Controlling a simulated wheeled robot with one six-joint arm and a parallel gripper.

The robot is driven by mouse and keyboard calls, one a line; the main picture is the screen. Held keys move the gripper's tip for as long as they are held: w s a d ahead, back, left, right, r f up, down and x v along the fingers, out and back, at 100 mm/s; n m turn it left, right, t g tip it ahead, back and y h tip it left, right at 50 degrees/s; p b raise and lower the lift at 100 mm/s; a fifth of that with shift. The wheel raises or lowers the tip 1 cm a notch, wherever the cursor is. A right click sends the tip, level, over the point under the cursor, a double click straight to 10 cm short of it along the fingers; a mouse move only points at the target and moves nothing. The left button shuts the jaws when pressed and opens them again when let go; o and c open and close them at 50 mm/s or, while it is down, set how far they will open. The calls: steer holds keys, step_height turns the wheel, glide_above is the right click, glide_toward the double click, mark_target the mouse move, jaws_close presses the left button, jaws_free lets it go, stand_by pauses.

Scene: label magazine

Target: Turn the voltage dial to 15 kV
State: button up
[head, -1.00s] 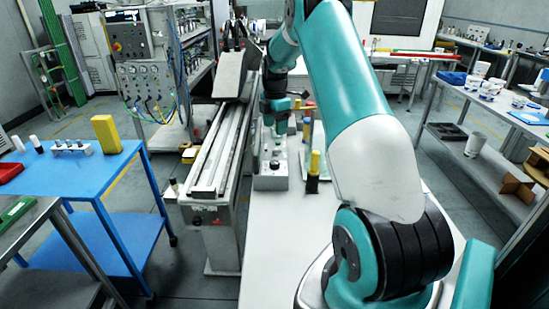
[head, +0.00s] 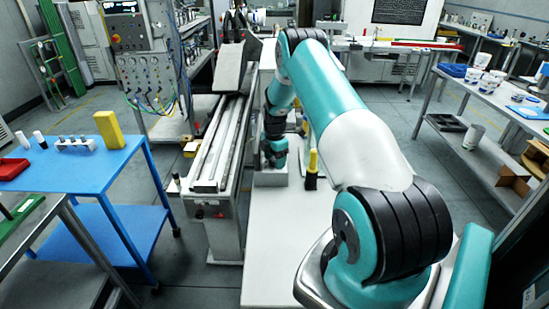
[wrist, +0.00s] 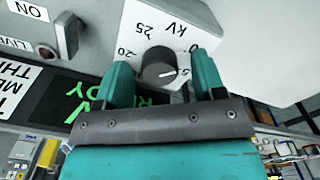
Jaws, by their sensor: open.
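The voltage dial (wrist: 159,68) is a round dark knob on a white plate (wrist: 150,22) marked kV, with 25, 20 and 5 legible in the wrist view. Its light pointer line faces right, towards the 5. My gripper (wrist: 161,62) is open, with one teal finger on each side of the knob; I cannot tell whether either touches it.
In the wrist view a switch lever (wrist: 66,36) and a dark display with green letters (wrist: 80,98) are left of the dial. In the head view a yellow-and-black object (head: 312,168) stands right of the box, and a long rail (head: 215,145) runs on the left.

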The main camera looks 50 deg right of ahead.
steer(key=shift+c, duration=0.4)
steer(key=c, duration=0.8)
steer(key=shift+c, duration=0.2)
steer(key=shift+m+b, duration=0.3)
steer(key=shift+b, duration=0.1)
steer(key=shift+f+m+b, duration=0.15)
steer(key=shift+m+b, duration=0.75)
steer(key=shift+b, duration=0.05)
steer(key=m+b, duration=0.2)
steer(key=m, duration=0.1)
steer(key=shift+m+b, duration=0.35)
steer(key=shift+m, duration=0.05)
steer(key=m+b, duration=0.2)
steer(key=m, duration=0.2)
steer(key=shift+r+m+b, duration=0.2)
steer(key=shift+m+b, duration=0.45)
steer(key=shift+m, duration=0.95)
